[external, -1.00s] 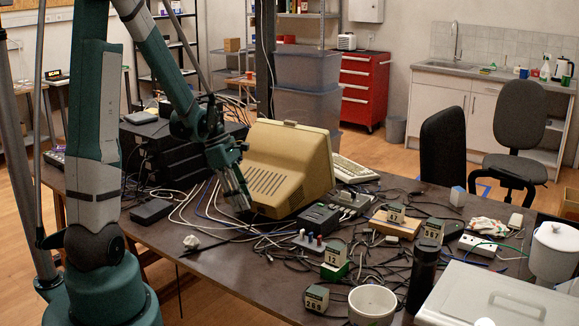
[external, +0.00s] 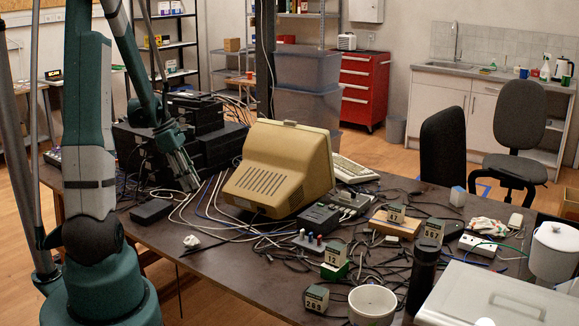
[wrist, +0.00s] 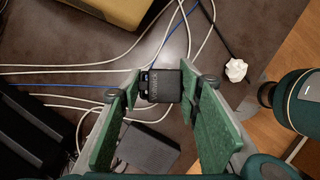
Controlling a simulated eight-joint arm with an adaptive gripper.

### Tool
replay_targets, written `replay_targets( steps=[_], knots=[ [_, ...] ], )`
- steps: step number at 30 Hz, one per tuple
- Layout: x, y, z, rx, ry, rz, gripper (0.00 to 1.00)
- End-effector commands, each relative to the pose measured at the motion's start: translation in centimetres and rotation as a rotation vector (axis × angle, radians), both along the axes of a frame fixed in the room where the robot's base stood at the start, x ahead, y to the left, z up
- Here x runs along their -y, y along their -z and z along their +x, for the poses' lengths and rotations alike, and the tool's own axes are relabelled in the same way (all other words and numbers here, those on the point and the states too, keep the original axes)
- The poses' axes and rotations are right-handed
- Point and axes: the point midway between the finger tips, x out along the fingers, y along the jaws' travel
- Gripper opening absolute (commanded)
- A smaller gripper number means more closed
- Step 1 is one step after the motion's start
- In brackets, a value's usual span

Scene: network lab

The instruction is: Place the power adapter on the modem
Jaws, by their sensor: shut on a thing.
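The power adapter appears to be the small black block with printed lettering (wrist: 164,86), which sits between my green finger pads in the wrist view. My gripper (wrist: 162,90) is shut on it and seems to hold it above the table. In the external view my gripper (external: 187,183) hangs left of the beige monitor; the adapter cannot be made out there. A flat black box (external: 152,211), possibly the modem, lies on the table left of and below my gripper. It also shows in the wrist view (wrist: 148,146), partly hidden behind a finger.
The beige monitor (external: 278,170) stands to the right. A stack of black equipment (external: 220,148) stands behind my gripper. Loose white and blue cables cross the table. A crumpled white paper (external: 192,241) lies near the front edge, with some bare tabletop around it.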

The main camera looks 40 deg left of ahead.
Motion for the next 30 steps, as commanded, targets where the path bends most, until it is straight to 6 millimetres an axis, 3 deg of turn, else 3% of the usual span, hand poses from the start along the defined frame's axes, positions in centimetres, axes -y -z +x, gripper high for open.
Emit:
replay_targets(
  steps=[6, 18, 24, 30],
  knots=[
    [-5.3, -0.5, -1.8, 0.000, -0.059, 0.000, 0.19],
    [-13.6, -1.0, -5.9, 0.001, -0.156, 0.000, 0.19],
    [-16.0, -1.1, -7.4, 0.001, -0.185, -0.002, 0.19],
    [-16.7, -1.2, -7.9, 0.001, -0.194, -0.001, 0.19]
  ],
)
